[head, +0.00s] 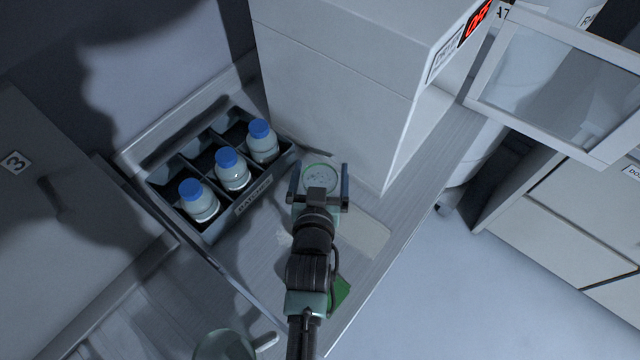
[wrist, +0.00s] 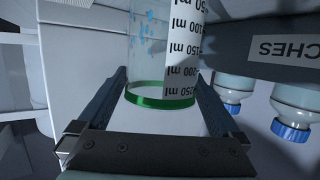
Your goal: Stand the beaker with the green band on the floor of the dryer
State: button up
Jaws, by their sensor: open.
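The beaker with the green band (head: 320,178) stands on the bench between the crate and the dryer. It is clear glass; in the wrist view the beaker (wrist: 148,45) shows a white volume scale and a green band near one end. My gripper (head: 318,172) is open, with one finger on each side of the beaker. The wrist view also shows my gripper (wrist: 162,85) with the beaker between the fingers and gaps beside it. The dryer (head: 335,75) is the large grey box behind, and its glazed door (head: 560,80) stands open at the right. The dryer's floor is hidden.
A dark crate (head: 218,232) left of the beaker holds several compartments and three blue-capped bottles (head: 232,170). A pale flat sheet (head: 360,236) and a green piece (head: 341,292) lie near my arm. A round greenish vessel (head: 224,345) shows at the bottom edge.

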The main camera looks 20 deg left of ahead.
jog(key=shift+x, duration=0.75)
jog(key=c, duration=1.3)
